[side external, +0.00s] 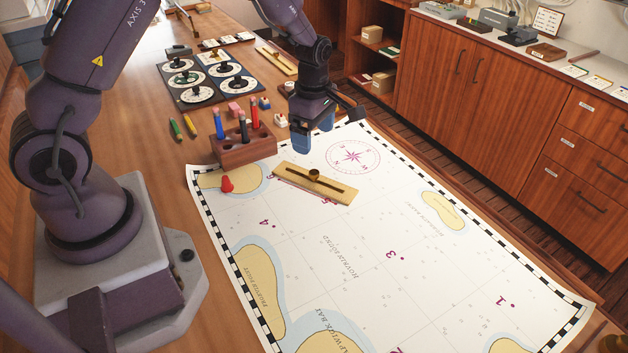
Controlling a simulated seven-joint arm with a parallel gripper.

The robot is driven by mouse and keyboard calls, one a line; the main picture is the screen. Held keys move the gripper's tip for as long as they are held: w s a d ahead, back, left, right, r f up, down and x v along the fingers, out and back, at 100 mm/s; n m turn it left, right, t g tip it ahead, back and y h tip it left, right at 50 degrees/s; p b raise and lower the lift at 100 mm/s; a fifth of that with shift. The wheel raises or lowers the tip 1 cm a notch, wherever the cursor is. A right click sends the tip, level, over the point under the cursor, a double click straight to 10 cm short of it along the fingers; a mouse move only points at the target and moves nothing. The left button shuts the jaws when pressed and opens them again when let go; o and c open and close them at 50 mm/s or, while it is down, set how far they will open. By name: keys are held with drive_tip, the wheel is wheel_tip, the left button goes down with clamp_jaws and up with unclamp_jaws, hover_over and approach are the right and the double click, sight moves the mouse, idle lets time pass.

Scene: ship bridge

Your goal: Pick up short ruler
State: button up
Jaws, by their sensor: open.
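A pale yellow ruler (332,190) with a dark slot and a round brass knob lies flat on the white chart (430,285), near its far left part. A similar yellow ruler (277,61) with a knob lies farther back on the table. I cannot tell for certain which one is the short ruler. My gripper (313,133) points down above the chart's far edge, just beyond the nearer ruler and apart from it. Its blue fingers are open, and I see nothing between them.
A wooden block (243,150) holding upright pencils stands left of my gripper. A red piece (227,184) sits on the chart. Dark panels with round knobs (195,83), small blocks and loose pencils (190,126) lie behind. Most of the near chart is clear. Cabinets stand at right.

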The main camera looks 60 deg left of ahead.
sight(314, 171)
wheel_tip(314, 171, down, 12)
drive_tip(key=shift+w+a+r, duration=0.1)
drive_tip(key=shift+w+r, duration=0.05)
drive_tip(key=shift+r, duration=0.1)
drive_tip(key=c, duration=1.1)
drive_tip(key=shift+r, duration=0.1)
